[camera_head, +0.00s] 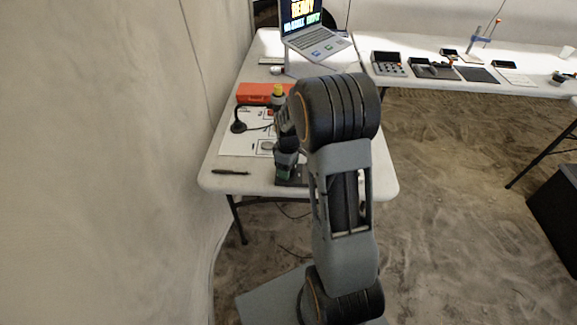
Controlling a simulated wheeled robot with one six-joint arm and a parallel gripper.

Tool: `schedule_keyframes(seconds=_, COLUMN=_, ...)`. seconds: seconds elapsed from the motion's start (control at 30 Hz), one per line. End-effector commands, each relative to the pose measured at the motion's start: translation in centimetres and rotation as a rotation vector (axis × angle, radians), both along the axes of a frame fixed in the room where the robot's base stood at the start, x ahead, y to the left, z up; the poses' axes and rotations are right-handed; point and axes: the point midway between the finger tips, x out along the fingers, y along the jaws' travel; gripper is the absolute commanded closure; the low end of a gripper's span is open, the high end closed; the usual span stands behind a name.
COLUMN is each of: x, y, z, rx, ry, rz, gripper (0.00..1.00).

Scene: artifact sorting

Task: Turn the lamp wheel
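My arm rises from the bottom of the head view, and its large dark elbow covers the right part of the near table (222,178). Beyond the elbow, grey and dark parts reach down to the left edge of the arm. My gripper's fingers cannot be made out there. A dark device with a flat black base and a green patch (287,172) stands on the table, partly hidden by the arm. I cannot tell whether it carries the lamp wheel. A black gooseneck-like item (238,126) stands to its left. No wheel is clearly visible.
A red-orange case (254,93), white sheets (238,143) and a dark pen (231,172) lie on the near table. An open laptop (318,42) stands behind. A second table (425,84) with several instruments is at the right. A tent wall borders the left.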

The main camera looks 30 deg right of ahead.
Motion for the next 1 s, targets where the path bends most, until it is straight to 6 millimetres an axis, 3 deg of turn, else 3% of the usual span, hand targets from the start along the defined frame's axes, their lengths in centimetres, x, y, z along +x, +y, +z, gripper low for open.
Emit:
schedule_keyframes(seconds=0.2, x=0.0, y=0.0, z=0.1, rx=0.0, ry=0.0, rz=0.0, gripper=0.33)
schedule_keyframes(seconds=0.33, x=0.1, y=0.0, z=1.3, rx=0.0, ry=-0.003, rz=0.0, gripper=0.33)
schedule_keyframes(seconds=0.8, x=0.1, y=-0.1, z=10.3, rx=0.0, ry=-0.004, rz=-0.001, gripper=0.33)
schedule_keyframes(seconds=1.0, x=0.0, y=-0.1, z=12.8, rx=0.0, ry=-0.003, rz=-0.001, gripper=0.33)
